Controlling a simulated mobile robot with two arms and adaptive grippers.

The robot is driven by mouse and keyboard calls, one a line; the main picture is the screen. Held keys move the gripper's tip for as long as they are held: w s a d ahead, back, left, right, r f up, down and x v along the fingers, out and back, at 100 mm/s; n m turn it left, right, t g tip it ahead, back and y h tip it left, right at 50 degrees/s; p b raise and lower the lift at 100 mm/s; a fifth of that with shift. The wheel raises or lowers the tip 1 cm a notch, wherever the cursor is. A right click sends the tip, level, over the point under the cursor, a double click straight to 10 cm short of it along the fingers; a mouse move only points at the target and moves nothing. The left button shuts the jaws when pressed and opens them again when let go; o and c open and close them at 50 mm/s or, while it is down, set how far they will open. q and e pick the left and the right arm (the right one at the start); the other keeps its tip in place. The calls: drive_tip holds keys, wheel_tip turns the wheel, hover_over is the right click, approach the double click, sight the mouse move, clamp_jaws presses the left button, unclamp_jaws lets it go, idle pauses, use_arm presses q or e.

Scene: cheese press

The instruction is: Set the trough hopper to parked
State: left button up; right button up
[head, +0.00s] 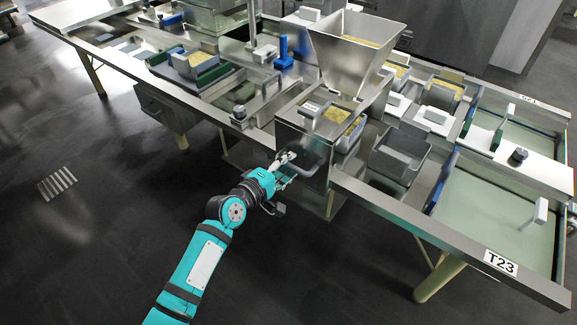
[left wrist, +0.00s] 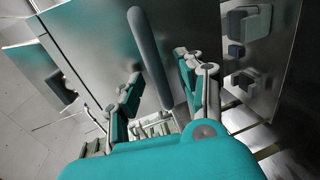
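The trough hopper (head: 345,62) is a steel funnel with yellowish curd inside, standing upright over the middle of the table. Below its front is a steel box (head: 302,122) with a small label, and a dark bar handle (head: 318,168) sticks out at the box's front. My left gripper (head: 288,166) is at this handle. In the left wrist view the grey bar (left wrist: 148,55) runs between the two spread fingers (left wrist: 160,82), with a gap visible on both sides. Whether a finger touches it is hard to tell. My right gripper is not in view.
Grey moulds (head: 400,152) with curd-filled ones behind stand right of the hopper. A blue upright part (head: 283,50) stands beside the hopper.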

use_arm(q)
drive_tip(key=shift+w+d, duration=0.25)
drive_tip(key=shift+w, duration=0.15)
drive_tip(key=shift+c, duration=0.2)
drive_tip(key=shift+f, duration=0.1)
clamp_jaws()
drive_tip(key=shift+f, duration=0.1)
